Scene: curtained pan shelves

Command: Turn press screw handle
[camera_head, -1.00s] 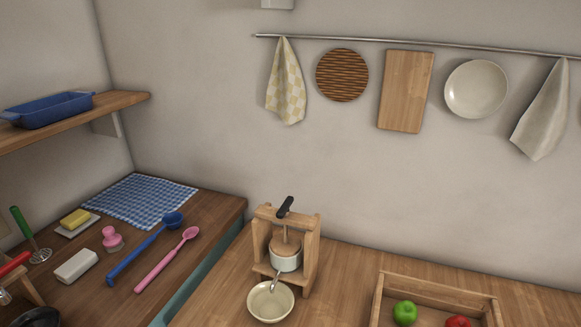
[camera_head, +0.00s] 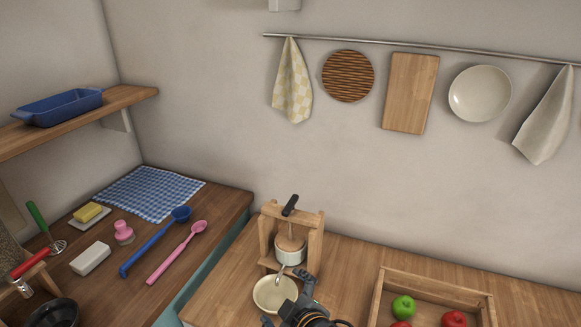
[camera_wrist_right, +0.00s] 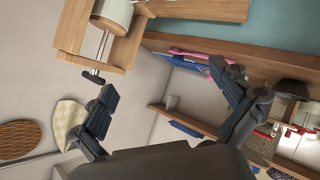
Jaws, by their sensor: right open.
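The wooden screw press (camera_head: 316,240) stands on the counter at the wall. Its dark press screw handle (camera_head: 290,205) is on top, above the screw and the white pot (camera_head: 289,256). A cream bowl (camera_head: 270,293) sits in front under the spout. My right gripper (camera_head: 287,301) is open and empty, in front of the press and partly overlapping the bowl. In the right wrist view, the handle (camera_wrist_right: 93,77) appears near the tip of the left-hand finger of my gripper (camera_wrist_right: 163,80), not between the fingers. My left gripper is not in view.
A wooden crate (camera_head: 440,281) with green and red apples stands right of the press. Pink (camera_head: 176,252) and blue (camera_head: 155,242) spoons lie on the left counter near a checked cloth (camera_head: 150,192). Towels, boards and a plate hang on the wall rail (camera_head: 420,47).

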